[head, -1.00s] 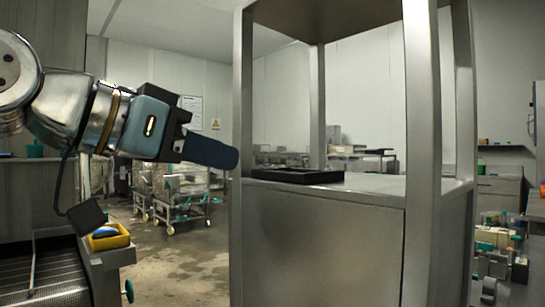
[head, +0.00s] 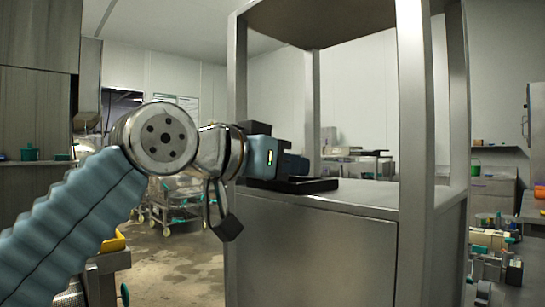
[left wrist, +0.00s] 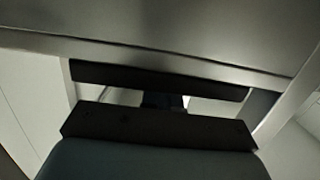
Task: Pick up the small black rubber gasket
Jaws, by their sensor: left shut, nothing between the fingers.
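A flat black frame-like tray (head: 315,185) lies on the steel cabinet's top, just behind the left post. I see no separate small gasket; if one lies in the tray, I cannot make it out. My left gripper (head: 295,165) is shut and empty, reaching past the post, close over the tray's left part, which it hides. Whether it touches the tray I cannot tell. In the left wrist view my gripper's fingers (left wrist: 165,101) are small and dark, in front of a long black bar (left wrist: 160,77), probably the tray's edge. My right gripper is not in view.
The steel cabinet (head: 315,250) has upright posts (head: 237,150) and a top panel, leaving an open bay. Its top right of the tray is clear. Wheeled racks (head: 180,205) stand behind left. A workbench (head: 108,262) is at lower left, and cluttered equipment (head: 495,245) at lower right.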

